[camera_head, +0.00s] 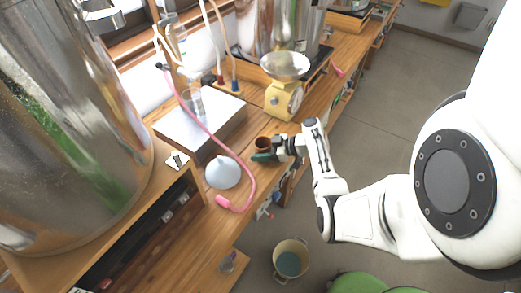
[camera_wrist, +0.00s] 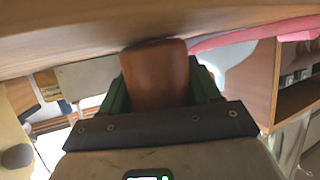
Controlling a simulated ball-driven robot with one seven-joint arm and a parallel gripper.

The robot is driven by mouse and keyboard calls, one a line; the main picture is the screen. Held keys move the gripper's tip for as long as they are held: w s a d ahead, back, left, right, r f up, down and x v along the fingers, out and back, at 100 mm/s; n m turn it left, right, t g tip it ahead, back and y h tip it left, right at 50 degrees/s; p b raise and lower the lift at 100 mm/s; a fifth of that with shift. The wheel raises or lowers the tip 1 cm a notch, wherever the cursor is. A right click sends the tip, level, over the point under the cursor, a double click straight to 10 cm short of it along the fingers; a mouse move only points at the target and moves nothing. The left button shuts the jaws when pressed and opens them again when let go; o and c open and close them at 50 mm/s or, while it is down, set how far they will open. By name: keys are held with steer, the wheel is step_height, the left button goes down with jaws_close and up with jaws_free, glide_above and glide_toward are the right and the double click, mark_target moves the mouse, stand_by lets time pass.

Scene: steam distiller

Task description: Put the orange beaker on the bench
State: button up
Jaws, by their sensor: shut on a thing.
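The orange beaker (camera_head: 262,143) is a small brown-orange cup at the wooden bench (camera_head: 252,205), between the white funnel and the yellow scale. My gripper (camera_head: 267,154) reaches in from the right and is shut on the beaker. In the wrist view the beaker (camera_wrist: 155,75) fills the space between the green fingers (camera_wrist: 158,92). Its end is close against the wooden surface at the top of that view. I cannot tell whether it touches the wood or is slightly apart.
A white funnel (camera_head: 222,172) and a pink hose (camera_head: 250,190) lie just left of the beaker. A yellow scale (camera_head: 284,98) stands behind it, and a white-topped box (camera_head: 200,124) is behind left. A bucket (camera_head: 290,260) stands on the floor below.

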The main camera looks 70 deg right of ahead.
steer(key=shift+f, duration=0.2)
steer(key=o, duration=1.2)
steer(key=shift+c, duration=0.2)
steer(key=shift+r, duration=0.15)
steer(key=shift+r, duration=0.2)
steer(key=b+v, duration=0.1)
steer(key=v, duration=1.1)
steer(key=shift+f+b, duration=0.15)
steer(key=shift+b, duration=0.2)
